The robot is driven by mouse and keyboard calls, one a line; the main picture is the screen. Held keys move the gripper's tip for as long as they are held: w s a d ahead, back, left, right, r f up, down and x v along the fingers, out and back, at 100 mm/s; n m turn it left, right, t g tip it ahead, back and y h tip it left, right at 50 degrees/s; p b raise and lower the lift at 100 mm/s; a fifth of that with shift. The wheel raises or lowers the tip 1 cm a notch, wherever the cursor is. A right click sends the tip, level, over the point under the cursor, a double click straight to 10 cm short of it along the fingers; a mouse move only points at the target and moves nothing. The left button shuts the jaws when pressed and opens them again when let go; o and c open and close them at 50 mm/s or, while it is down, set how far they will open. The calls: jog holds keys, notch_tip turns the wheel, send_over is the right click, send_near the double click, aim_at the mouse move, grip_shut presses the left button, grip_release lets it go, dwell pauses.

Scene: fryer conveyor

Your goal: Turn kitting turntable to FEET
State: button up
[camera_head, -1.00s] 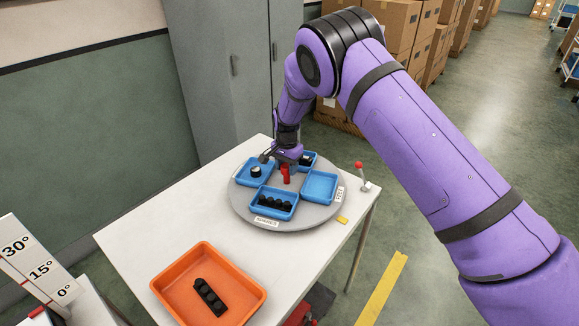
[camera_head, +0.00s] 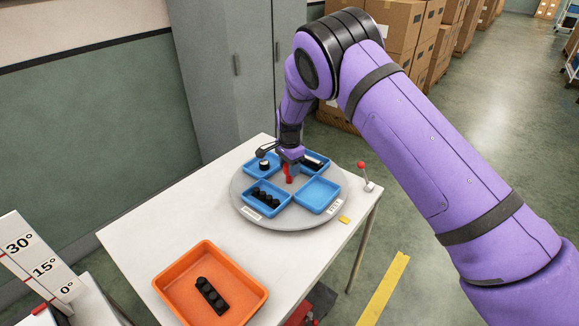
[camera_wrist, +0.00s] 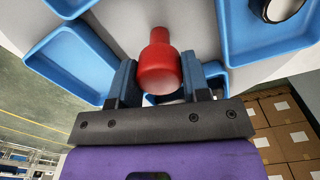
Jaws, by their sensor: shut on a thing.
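The grey kitting turntable (camera_head: 240,203) stands on the white table and carries blue trays. A white FEET label (camera_head: 335,206) sits on its rim at the front right, by an empty-looking blue tray (camera_head: 317,207). Another white label (camera_head: 250,213), seemingly SPACERS, sits at the front left by a tray of several black pieces. A red knob (camera_head: 288,177) stands at the centre, and it also shows in the wrist view (camera_wrist: 159,66). My gripper (camera_wrist: 158,80) is shut on the red knob, one finger on each side. A yellow mark (camera_head: 344,220) lies on the table beside the FEET label.
An orange bin (camera_head: 250,300) holding a black part (camera_head: 211,295) is at the table's front. A red-tipped lever (camera_head: 364,175) stands at the right corner. An angle scale (camera_head: 42,258) is at the left. Cardboard boxes (camera_head: 392,25) and a grey cabinet (camera_head: 225,100) are behind.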

dwell(0.4)
jog(key=o, duration=1.3)
jog(key=shift+r, duration=0.15)
notch_tip(320, 180, up, 11)
jog(key=shift+f, duration=0.2)
jog(key=shift+r, duration=0.1)
